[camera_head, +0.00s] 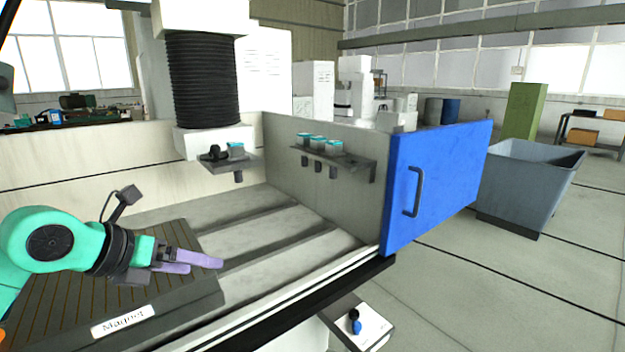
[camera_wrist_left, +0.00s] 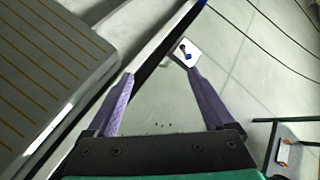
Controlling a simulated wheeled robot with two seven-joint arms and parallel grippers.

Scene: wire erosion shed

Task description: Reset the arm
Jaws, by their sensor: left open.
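My left arm comes in from the left in the head view, with a teal body and a black wrist. My left gripper (camera_head: 198,262) has purple fingers and hovers over the right end of the striped magnet block (camera_head: 45,300), pointing right. In the left wrist view its two fingers (camera_wrist_left: 160,95) stand wide apart with nothing between them. The floor shows below the gap, and the striped block (camera_wrist_left: 45,60) lies to the left. My right gripper is not in view.
The machine's blue door (camera_head: 445,180) stands at the right of the tank. A switch box (camera_head: 375,325) with a blue knob sits at the front; it also shows in the wrist view (camera_wrist_left: 188,46). A shelf (camera_head: 350,163) holds several teal-topped pieces. A grey bin (camera_head: 525,190) stands right.

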